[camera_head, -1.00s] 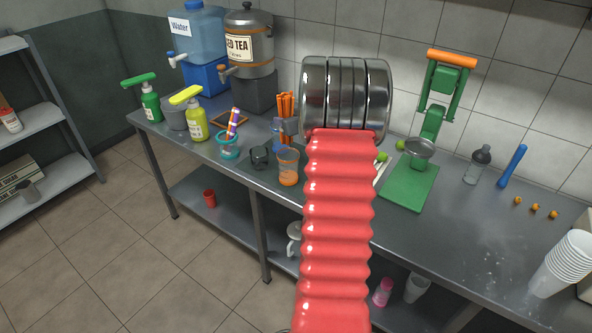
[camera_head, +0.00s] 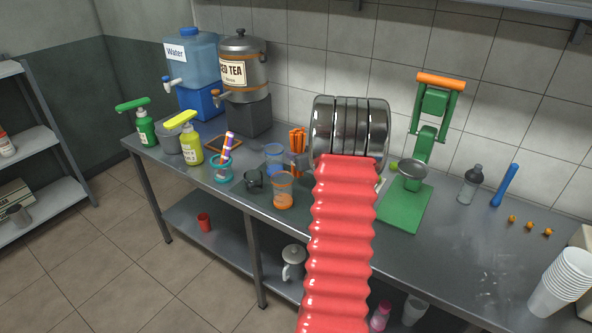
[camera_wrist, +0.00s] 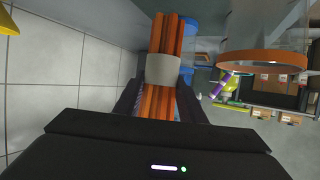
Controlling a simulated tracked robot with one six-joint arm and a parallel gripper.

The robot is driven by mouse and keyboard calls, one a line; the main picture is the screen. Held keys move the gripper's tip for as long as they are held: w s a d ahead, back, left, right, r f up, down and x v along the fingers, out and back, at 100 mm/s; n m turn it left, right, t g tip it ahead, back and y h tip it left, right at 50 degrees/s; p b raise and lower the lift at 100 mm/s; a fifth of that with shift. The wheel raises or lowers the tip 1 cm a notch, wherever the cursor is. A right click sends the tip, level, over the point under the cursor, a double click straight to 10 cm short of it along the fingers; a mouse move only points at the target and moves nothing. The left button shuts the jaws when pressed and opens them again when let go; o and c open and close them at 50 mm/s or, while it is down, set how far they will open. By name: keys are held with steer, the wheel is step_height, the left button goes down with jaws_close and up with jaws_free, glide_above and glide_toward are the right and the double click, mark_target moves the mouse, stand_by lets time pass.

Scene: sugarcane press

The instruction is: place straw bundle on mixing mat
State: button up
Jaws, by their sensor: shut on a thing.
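The straw bundle (camera_head: 297,138) is a clutch of orange sticks. In the wrist view the bundle (camera_wrist: 163,65) has a pale grey band and stands between my jaws. My gripper (camera_wrist: 157,105) is shut on it. In the head view my gripper (camera_head: 298,157) is mostly hidden behind my arm and holds the bundle just right of a clear blue cup (camera_head: 273,162). A thin dark mat (camera_head: 236,187) seems to lie under the cups at the counter's front edge. I cannot tell for sure that it is the mixing mat.
A cup of orange liquid (camera_head: 283,192), a dark cup (camera_head: 253,181) and a teal holder with striped sticks (camera_head: 221,168) stand close left of my arm. Dispensers stand at the back left. A green press (camera_head: 425,130) on a green board (camera_head: 405,208) stands right.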

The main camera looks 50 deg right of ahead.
steer(key=shift+f, duration=0.6)
steer(key=shift+f, duration=1.85)
steer(key=shift+f, duration=0.1)
steer(key=o, duration=0.8)
steer(key=v, duration=1.2)
